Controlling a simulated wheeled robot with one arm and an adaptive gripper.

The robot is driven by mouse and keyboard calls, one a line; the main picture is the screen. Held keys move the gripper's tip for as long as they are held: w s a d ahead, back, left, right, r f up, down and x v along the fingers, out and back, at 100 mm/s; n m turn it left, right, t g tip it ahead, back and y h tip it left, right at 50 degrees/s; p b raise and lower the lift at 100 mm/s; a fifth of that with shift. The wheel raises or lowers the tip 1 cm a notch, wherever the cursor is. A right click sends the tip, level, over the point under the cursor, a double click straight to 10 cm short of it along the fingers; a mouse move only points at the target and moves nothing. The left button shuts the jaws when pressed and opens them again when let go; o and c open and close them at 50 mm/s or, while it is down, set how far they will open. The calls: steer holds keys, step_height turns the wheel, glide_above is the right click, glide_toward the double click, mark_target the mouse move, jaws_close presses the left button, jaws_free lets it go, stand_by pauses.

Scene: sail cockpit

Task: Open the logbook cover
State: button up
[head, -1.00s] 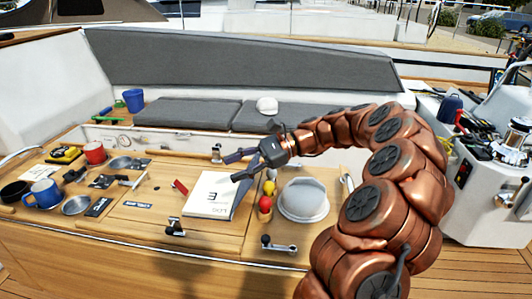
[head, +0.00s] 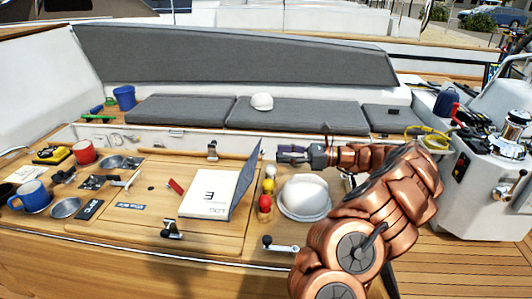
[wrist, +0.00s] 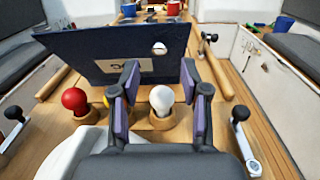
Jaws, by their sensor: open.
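The logbook (head: 205,203) lies on the wooden table in the head view, its white printed face showing. A dark blue cover panel (head: 245,185) stands raised and tilted along its right side. In the wrist view the cover (wrist: 80,60) faces me, with a pale label and a round hole or spot. My gripper (head: 282,153) is just right of the cover's upper edge in the head view. In the wrist view my gripper (wrist: 160,75) has its two fingers apart with nothing held between them; I cannot tell whether a fingertip touches the cover.
White, yellow and red balls (head: 268,187) sit on wooden holders between the logbook and a white domed object (head: 303,195). A winch handle (head: 280,245) lies in front. Mugs, including a blue one (head: 37,196), bowls and small tools fill the left.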

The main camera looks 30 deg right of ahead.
steer(key=p+x, duration=0.1)
steer(key=x, duration=0.4)
steer(key=shift+a, duration=0.2)
steer(key=shift+w, duration=0.1)
jaws_close()
stand_by(0.4)
